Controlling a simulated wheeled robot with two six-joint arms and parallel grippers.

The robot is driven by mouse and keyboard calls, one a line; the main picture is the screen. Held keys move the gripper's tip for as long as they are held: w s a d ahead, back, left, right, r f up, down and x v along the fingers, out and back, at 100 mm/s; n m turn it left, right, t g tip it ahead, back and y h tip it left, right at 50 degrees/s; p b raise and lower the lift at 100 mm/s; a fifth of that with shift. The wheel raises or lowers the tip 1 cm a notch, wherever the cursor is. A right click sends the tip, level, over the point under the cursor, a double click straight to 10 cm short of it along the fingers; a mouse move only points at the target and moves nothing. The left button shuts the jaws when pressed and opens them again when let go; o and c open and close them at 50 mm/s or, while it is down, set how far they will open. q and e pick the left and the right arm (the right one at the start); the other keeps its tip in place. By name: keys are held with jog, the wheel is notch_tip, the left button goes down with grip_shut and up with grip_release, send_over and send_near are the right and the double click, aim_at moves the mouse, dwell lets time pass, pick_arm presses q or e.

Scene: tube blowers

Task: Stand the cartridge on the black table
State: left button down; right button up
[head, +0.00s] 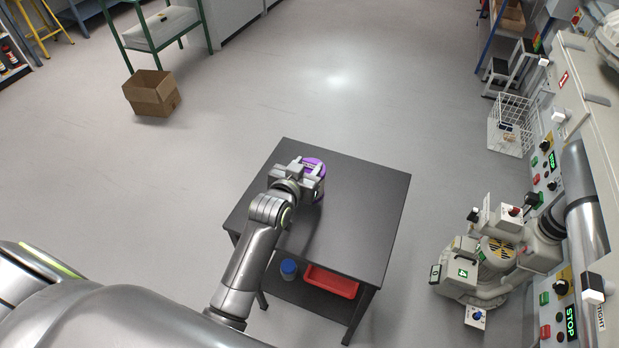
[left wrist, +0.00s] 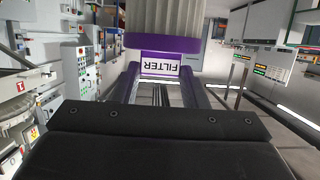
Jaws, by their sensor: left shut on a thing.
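The cartridge (head: 315,165) shows its purple end in the head view, over the black table (head: 365,190) toward its far left part. In the left wrist view its white pleated body (left wrist: 165,14) and purple band (left wrist: 165,43) are at the top, with a FILTER label (left wrist: 160,67) below the band. My left gripper (head: 307,172) is shut on the cartridge, its fingers (left wrist: 158,80) on either side of the label. The gripper and arm hide part of the cartridge. I cannot tell whether its base touches the tabletop. My right gripper is not in view.
The tabletop is otherwise clear. A red tray (head: 331,282) and a blue-capped jar (head: 289,268) are on the shelf below. A machine (head: 490,255) and control panels stand at the right. A cardboard box (head: 152,93) is on the floor at far left.

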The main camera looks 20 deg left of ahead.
pick_arm(q)
notch_tip(320, 180, down, 4)
jog(key=shift+w+f, duration=0.1)
jog(key=shift+f, duration=0.1)
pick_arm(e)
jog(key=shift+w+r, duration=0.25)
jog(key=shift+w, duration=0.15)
pick_arm(q)
jog(key=shift+f, duration=0.2)
jog(key=c, duration=0.9)
grip_release()
jog(key=shift+o, duration=0.2)
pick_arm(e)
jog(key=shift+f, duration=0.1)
pick_arm(q)
jog(key=shift+r, duration=0.2)
jog(key=b+v, duration=0.1)
jog(key=v, duration=1.1)
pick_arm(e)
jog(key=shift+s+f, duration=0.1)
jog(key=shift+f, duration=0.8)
